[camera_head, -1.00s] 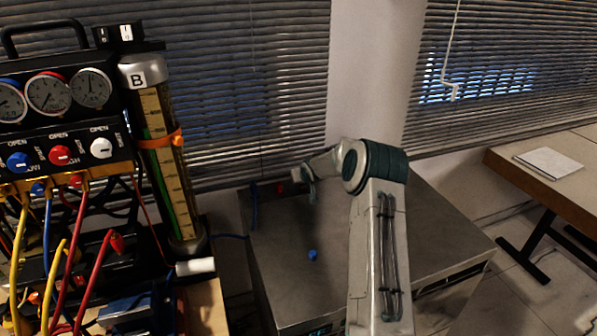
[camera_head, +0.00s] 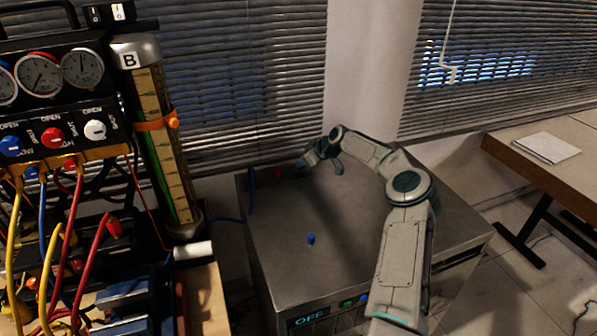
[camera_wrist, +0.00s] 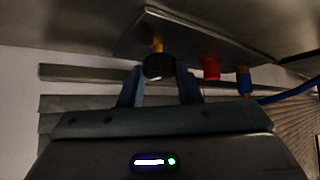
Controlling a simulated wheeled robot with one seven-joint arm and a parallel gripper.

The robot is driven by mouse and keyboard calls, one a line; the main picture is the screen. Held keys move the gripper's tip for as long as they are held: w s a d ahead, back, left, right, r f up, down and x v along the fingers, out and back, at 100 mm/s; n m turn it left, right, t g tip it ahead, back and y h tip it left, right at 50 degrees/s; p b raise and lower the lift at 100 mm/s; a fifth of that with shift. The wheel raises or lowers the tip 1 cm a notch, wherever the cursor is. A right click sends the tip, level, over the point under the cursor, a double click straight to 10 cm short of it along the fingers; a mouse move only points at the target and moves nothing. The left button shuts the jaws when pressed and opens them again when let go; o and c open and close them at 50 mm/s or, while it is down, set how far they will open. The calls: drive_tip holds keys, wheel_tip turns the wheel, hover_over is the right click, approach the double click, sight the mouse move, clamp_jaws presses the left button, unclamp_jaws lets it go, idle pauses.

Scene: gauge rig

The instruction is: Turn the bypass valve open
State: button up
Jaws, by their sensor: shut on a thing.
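In the wrist view a round black knob (camera_wrist: 158,66) sits on a brass stem at a metal face. It looks like the bypass valve's handle, though no label shows. My gripper (camera_wrist: 159,75) has one blue-grey finger on each side of the knob and is shut on it. In the head view my gripper (camera_head: 322,160) is at the back edge of the grey metal cabinet (camera_head: 345,235). The knob cannot be made out there.
A red fitting (camera_wrist: 211,67) and a blue fitting (camera_wrist: 243,82) with a hose sit right of the knob. A small blue cap (camera_head: 311,239) stands on the cabinet top. The gauge panel (camera_head: 50,80) and its hoses fill the left. A table (camera_head: 550,160) stands right.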

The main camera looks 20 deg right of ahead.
drive_tip(key=shift+w+d+f+n+g+y+b, duration=0.1)
drive_tip(key=shift+n+g+y+b, duration=0.35)
drive_tip(key=shift+n+b, duration=0.55)
drive_tip(key=o, duration=1)
drive_tip(key=shift+c, duration=0.2)
drive_tip(key=b+v, duration=0.2)
drive_tip(key=v, duration=1.1)
drive_tip(key=shift+d+r, duration=0.2)
drive_tip(key=shift+d, duration=0.05)
drive_tip(key=shift+a, duration=0.1)
